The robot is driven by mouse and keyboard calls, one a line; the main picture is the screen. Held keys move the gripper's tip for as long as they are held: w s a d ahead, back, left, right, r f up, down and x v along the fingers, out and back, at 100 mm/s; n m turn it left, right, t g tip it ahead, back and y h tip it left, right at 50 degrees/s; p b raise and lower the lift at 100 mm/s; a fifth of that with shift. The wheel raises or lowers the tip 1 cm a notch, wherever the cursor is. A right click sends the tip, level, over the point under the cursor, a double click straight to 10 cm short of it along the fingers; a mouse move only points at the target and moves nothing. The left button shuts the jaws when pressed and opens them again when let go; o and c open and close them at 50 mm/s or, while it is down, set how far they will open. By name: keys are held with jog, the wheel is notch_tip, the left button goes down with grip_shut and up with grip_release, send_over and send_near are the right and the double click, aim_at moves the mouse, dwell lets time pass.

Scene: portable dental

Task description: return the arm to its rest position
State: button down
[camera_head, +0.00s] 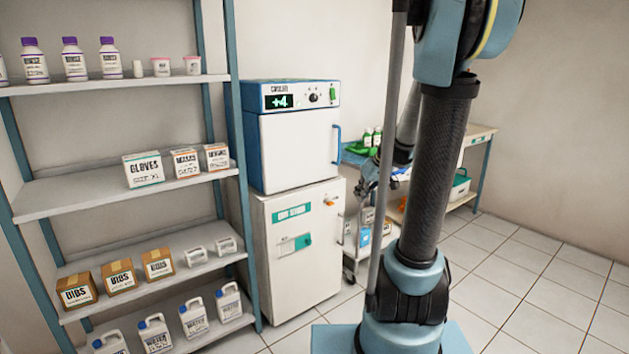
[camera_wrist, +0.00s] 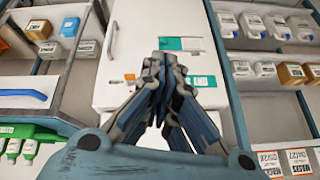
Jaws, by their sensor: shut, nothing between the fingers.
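My gripper (camera_wrist: 165,68) shows in the wrist view with its fingers drawn together at the tips and nothing between them. Behind the fingers is the white cabinet (camera_wrist: 125,62) with its green label, seen upside down. In the head view my arm (camera_head: 440,160) stands upright on the right side. Its far links pass behind the upright column, and the gripper itself is hard to make out there.
A cooler (camera_head: 295,150) stands on a white cabinet (camera_head: 290,270). A shelf rack (camera_head: 120,190) with bottles, boxes and jugs is at left. A bench (camera_head: 482,133) and a small cart (camera_head: 350,265) are behind my arm. Tiled floor (camera_head: 530,275) is clear at right.

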jog(key=s+d+f+m+g+h, duration=0.1)
jog(key=s+f+m+h, duration=0.1)
jog(key=s, duration=1.2)
jog(key=s+d+f+m+g+h, duration=0.1)
jog(key=s+f, duration=0.3)
jog(key=s, duration=1)
jog(key=shift+s+d+f+m+h, duration=0.2)
jog(key=shift+s+d+m+h, duration=0.2)
jog(key=shift+m, duration=0.4)
jog(key=shift+w+a+f, duration=0.1)
jog(key=shift+w+f, duration=0.1)
jog(key=shift+w, duration=0.3)
